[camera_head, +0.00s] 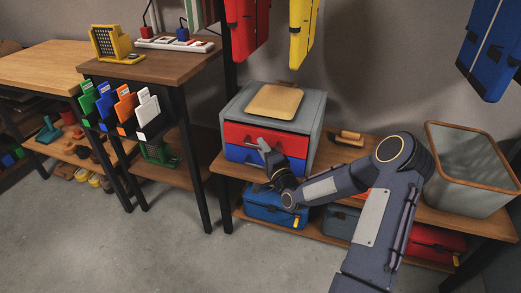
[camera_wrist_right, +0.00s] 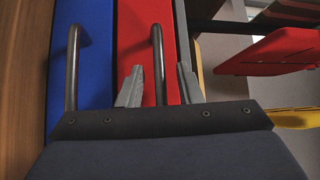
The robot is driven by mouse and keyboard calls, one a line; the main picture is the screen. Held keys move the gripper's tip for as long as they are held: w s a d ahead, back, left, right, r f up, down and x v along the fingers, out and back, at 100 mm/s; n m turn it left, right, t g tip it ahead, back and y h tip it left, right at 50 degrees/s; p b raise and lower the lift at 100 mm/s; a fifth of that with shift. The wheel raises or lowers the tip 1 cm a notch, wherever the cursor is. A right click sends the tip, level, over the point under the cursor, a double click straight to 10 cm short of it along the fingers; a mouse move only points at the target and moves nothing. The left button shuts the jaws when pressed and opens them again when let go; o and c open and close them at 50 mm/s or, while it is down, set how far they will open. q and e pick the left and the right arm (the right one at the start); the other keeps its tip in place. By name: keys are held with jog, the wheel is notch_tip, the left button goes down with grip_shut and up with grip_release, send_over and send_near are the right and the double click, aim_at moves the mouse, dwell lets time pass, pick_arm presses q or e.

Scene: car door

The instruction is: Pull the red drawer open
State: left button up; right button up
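The red drawer (camera_head: 237,134) is the upper drawer of a grey cabinet on the wooden shelf. It looks shut, with its front about level with the blue drawer (camera_head: 240,155) below. My right gripper (camera_head: 265,147) is in front of the red drawer and hides part of its front. In the right wrist view, turned sideways, the two fingers (camera_wrist_right: 159,86) are apart. The dark bar handle (camera_wrist_right: 158,48) of the red drawer (camera_wrist_right: 134,40) shows between them. I cannot tell whether they touch it. The blue drawer's handle (camera_wrist_right: 74,65) is left of the fingers. My left gripper is not in view.
A wooden board (camera_head: 274,101) lies on the cabinet (camera_head: 312,115). A brown-handled tool (camera_head: 348,138) lies to its right, and a grey bin (camera_head: 470,170) stands further right. Toolboxes, one blue (camera_head: 275,208), sit on the lower shelf. The floor (camera_head: 150,250) in front is clear.

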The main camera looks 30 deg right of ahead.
jog(key=shift+w, duration=0.65)
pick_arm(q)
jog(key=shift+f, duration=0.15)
pick_arm(e)
grip_shut()
